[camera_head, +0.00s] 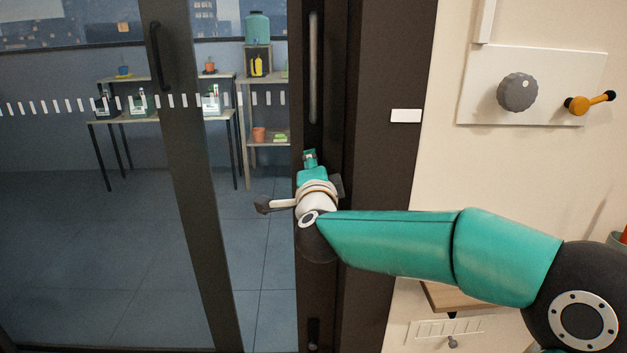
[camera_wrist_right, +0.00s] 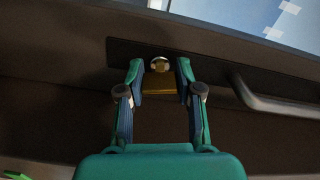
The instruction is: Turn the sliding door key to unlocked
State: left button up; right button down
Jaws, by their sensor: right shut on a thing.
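The brass key (camera_wrist_right: 159,88) sits at a round lock cylinder (camera_wrist_right: 160,65) on a dark plate in the right wrist view. My right gripper (camera_wrist_right: 160,80) has its two fingers on either side of the key and is shut on it. In the head view my right gripper (camera_head: 310,158) is at the dark frame of the sliding door (camera_head: 340,120), and it hides the key and lock. The key's broad face shows between the fingers; I cannot tell the lock's state. My left gripper is not in view.
A long pull handle (camera_head: 313,70) is above my gripper on the door frame. Another handle (camera_head: 157,55) is on the glass door leaf at left. A panel with a grey knob (camera_head: 517,92) and a yellow-black lever (camera_head: 590,102) is on the right wall. Shelves stand behind the glass.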

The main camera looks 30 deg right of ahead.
jog(key=shift+d+f+m+b, duration=0.15)
jog(key=shift+m+b, duration=0.35)
jog(key=shift+m, duration=0.25)
jog(key=shift+a+f+m+b, duration=0.15)
jog(key=shift+m+b, duration=0.3)
jog(key=shift+m, duration=0.3)
jog(key=shift+d, duration=0.1)
jog(key=shift+s, duration=0.1)
jog(key=c, duration=0.8)
grip_release()
jog(key=shift+o, duration=0.2)
jog(key=shift+r, duration=0.15)
jog(key=shift+s+a, duration=0.2)
jog(key=shift+s, duration=0.1)
jog(key=v, duration=1.1)
